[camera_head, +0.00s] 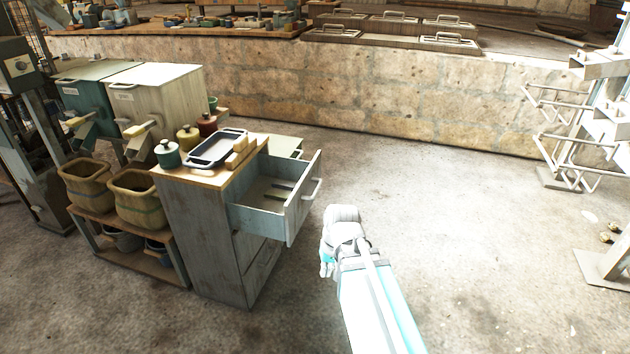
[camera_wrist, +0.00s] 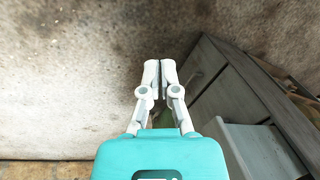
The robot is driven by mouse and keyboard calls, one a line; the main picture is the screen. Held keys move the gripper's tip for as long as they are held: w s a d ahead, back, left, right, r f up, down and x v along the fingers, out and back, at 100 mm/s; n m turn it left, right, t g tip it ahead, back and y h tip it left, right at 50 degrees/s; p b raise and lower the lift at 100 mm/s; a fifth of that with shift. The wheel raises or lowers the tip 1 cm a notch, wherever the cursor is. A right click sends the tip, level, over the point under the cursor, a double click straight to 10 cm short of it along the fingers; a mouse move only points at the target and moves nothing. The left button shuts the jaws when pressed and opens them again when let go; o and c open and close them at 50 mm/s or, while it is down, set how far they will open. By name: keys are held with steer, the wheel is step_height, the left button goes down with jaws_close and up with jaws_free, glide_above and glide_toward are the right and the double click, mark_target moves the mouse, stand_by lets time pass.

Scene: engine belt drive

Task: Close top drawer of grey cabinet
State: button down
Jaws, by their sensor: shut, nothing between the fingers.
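The grey cabinet (camera_head: 205,235) stands left of centre in the head view, with a wooden top. Its top drawer (camera_head: 290,200) is pulled far out to the right, with a pale handle (camera_head: 313,190) on its front and a few dark, thin items (camera_head: 277,190) inside. The drawers below look closed. My gripper (camera_head: 327,268) is in front of and to the right of the open drawer, apart from it. In the wrist view my gripper (camera_wrist: 160,68) is shut and empty, with the cabinet (camera_wrist: 225,95) and the drawer (camera_wrist: 255,150) to its right.
A dark tray (camera_head: 215,148), wooden blocks (camera_head: 240,150) and lidded jars (camera_head: 188,137) stand on the cabinet. A low shelf with baskets (camera_head: 137,197) is at its left. A stone wall (camera_head: 350,85) runs behind. A metal rack (camera_head: 585,130) is at right; the floor between is clear.

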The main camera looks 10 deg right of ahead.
steer(key=w+r+m+t+y+b, duration=0.1)
steer(key=w+m+y, duration=0.1)
steer(key=w+y, duration=0.4)
steer(key=m+t+y+b, duration=0.3)
steer(key=t+y+b, duration=0.1)
steer(key=t+y, duration=0.4)
glide_toward(309, 173)
steer(key=v, duration=0.6)
steer(key=shift+s+r, duration=0.15)
steer(key=shift+a, duration=0.15)
steer(key=shift+f+x, duration=0.15)
steer(key=shift+x, duration=3.25)
steer(key=shift+f+x, duration=0.1)
steer(key=shift+x, duration=3.3)
steer(key=shift+w, duration=0.3)
